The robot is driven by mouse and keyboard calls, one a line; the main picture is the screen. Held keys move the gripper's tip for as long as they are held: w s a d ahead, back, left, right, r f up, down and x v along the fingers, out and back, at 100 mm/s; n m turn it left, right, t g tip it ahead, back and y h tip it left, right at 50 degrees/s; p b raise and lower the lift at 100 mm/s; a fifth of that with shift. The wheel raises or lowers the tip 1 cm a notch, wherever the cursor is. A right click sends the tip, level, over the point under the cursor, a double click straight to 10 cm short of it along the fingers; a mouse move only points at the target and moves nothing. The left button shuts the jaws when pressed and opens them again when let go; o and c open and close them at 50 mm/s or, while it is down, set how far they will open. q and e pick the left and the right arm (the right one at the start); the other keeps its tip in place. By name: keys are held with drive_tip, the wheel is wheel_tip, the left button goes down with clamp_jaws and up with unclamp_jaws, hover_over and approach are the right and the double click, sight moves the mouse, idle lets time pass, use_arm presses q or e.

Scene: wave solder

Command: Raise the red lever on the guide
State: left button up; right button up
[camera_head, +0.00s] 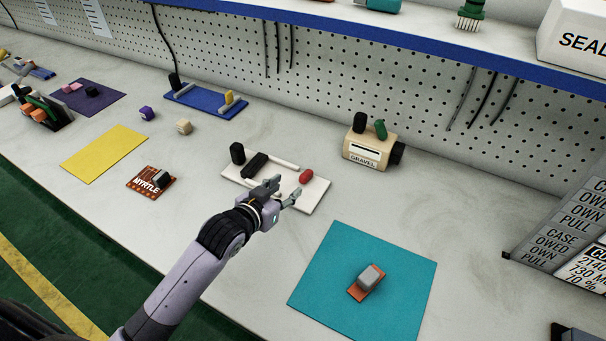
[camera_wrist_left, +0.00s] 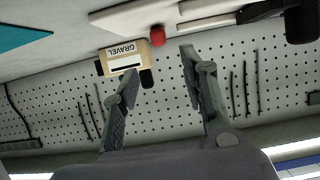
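The guide is a white plate (camera_head: 318,190) on the bench, with a black block and a white rail on it. The red lever (camera_head: 306,177) is a short, rounded red piece near the plate's right end, and looks low. In the left wrist view, the red lever (camera_wrist_left: 157,36) shows beyond the fingertips, a little above the gap between them. My left gripper (camera_head: 286,188) is open and empty over the plate's front edge, just left of the lever. In the wrist view its fingers (camera_wrist_left: 160,65) are spread apart. My right gripper is not in view.
A tan box labelled GRAVEL (camera_head: 368,150) stands behind and right of the guide. A teal mat (camera_head: 330,265) with a small orange and grey part lies in front. A blue plate (camera_head: 205,101) with a yellow piece is further back left. A pegboard wall (camera_head: 330,70) closes the back.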

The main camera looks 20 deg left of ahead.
sight(302, 176)
use_arm(q)
drive_tip(key=x, duration=1)
drive_tip(key=shift+r, duration=0.1)
clamp_jaws()
